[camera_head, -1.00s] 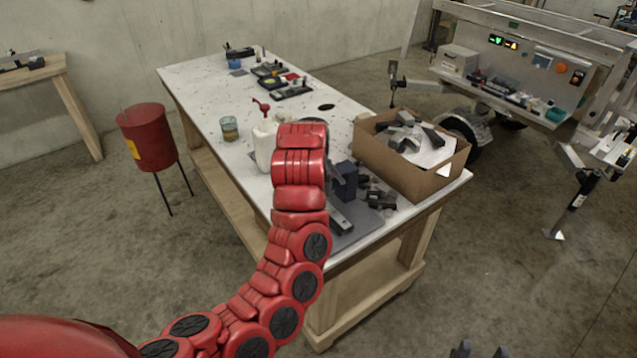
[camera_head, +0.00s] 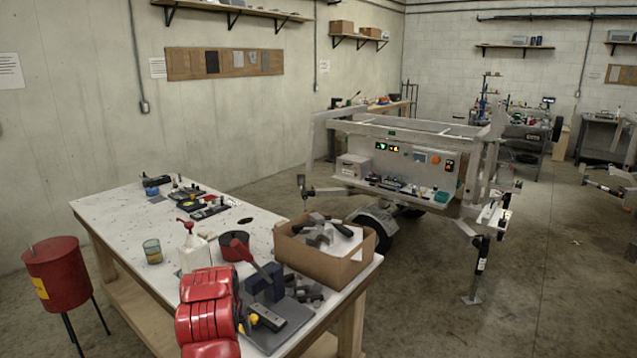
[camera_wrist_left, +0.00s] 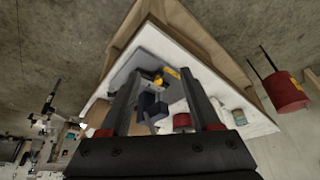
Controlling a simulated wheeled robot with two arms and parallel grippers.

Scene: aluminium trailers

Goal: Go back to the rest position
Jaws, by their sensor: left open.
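My left arm (camera_head: 208,310) is red and segmented, and rises at the bottom of the head view in front of the table's near end. My right gripper is not in view.
The white-topped table (camera_head: 120,215) holds a cardboard box (camera_head: 318,262) of grey parts, a pump bottle (camera_head: 195,255), a glass jar (camera_head: 152,252) and a red bowl (camera_head: 234,247). A red drum (camera_head: 58,272) stands left. A trailer (camera_head: 400,165) stands behind right.

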